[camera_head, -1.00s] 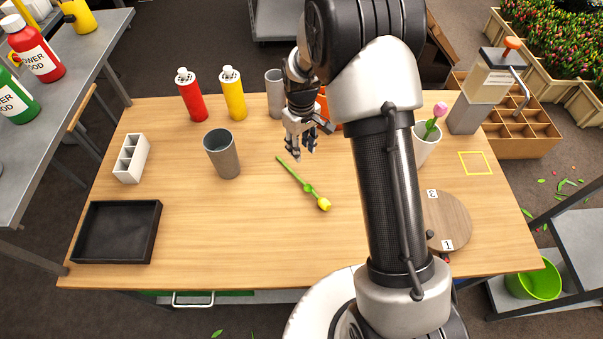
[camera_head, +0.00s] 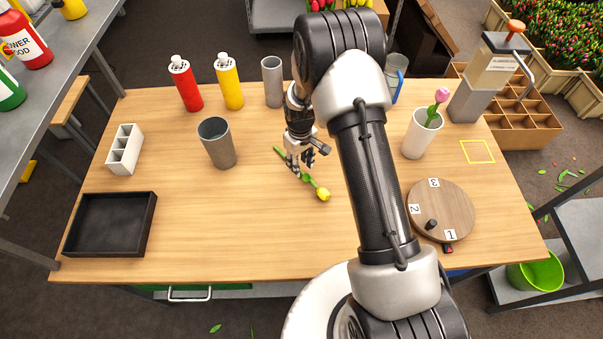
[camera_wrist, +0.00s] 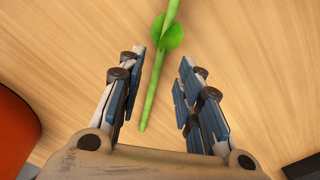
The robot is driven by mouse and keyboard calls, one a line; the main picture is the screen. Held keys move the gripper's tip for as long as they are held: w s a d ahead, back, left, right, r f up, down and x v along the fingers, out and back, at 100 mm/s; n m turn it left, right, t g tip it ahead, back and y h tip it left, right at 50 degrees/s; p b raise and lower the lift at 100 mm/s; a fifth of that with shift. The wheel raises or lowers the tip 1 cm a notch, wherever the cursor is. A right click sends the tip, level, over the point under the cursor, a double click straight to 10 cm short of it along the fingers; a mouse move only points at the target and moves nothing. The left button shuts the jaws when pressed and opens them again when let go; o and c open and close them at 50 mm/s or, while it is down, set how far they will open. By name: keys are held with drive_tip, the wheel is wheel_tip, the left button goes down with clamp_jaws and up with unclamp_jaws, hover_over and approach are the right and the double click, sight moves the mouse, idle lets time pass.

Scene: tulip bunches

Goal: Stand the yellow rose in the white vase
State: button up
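A yellow flower (camera_head: 323,194) with a green stem lies on the table, its head towards the front right. My gripper (camera_head: 300,168) is just above the stem. In the wrist view my gripper (camera_wrist: 160,95) is open, with the green stem (camera_wrist: 154,85) between its spread fingers and not gripped. Whether the fingers touch the table cannot be told. The white vase (camera_head: 421,134) stands upright at the right, with a pink tulip (camera_head: 441,96) in it.
A grey vase (camera_head: 217,144) stands left of my gripper. Red (camera_head: 185,84) and yellow (camera_head: 229,82) bottles and a grey cylinder (camera_head: 272,82) line the back. A black tray (camera_head: 110,224) lies front left, a round numbered board (camera_head: 455,205) right. The table's front middle is clear.

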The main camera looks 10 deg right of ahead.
wheel_tip(320, 180, down, 4)
drive_tip(key=shift+d+r+b, duration=0.1)
drive_tip(key=shift+d+b, duration=0.05)
drive_tip(key=shift+b, duration=0.3)
drive_tip(key=shift+s, duration=0.1)
drive_tip(key=shift+c, duration=0.3)
clamp_jaws()
